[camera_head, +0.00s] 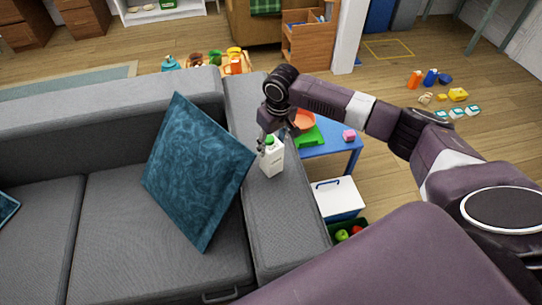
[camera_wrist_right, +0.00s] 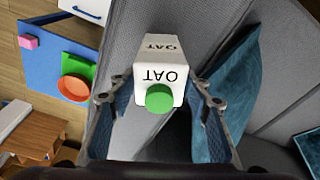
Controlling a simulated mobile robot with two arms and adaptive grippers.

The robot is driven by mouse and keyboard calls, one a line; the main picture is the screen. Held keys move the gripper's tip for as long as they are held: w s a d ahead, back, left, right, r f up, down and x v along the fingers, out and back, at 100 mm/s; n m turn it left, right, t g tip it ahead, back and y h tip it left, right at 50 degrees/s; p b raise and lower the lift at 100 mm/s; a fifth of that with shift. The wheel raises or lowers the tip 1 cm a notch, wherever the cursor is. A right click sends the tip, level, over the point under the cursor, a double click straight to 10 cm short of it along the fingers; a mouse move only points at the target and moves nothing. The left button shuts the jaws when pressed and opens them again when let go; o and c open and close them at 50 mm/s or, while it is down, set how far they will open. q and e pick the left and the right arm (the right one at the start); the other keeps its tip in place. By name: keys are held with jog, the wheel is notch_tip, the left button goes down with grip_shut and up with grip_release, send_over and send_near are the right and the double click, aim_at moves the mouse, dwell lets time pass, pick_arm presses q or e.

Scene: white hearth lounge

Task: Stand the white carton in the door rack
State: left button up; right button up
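The white carton (camera_head: 271,158) with a green cap stands upright on the grey sofa's right armrest (camera_head: 290,215). In the right wrist view the carton (camera_wrist_right: 160,72) shows the word OAT and its cap points toward the camera. My right gripper (camera_head: 268,138) is at the top of the carton. In the wrist view the right gripper's fingers (camera_wrist_right: 160,92) are spread, one on each side of the carton, with visible gaps. My left gripper is not in view. No door rack can be made out.
A teal cushion (camera_head: 195,170) leans on the sofa left of the carton. Right of the armrest are a blue table (camera_head: 335,140) with a green and an orange item, a white lidded box (camera_head: 338,200) and a dark crate (camera_head: 333,225) of produce. Toys (camera_head: 458,95) lie on the floor farther right.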

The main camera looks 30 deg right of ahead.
grip_shut()
jog(key=shift+w+r, duration=0.1)
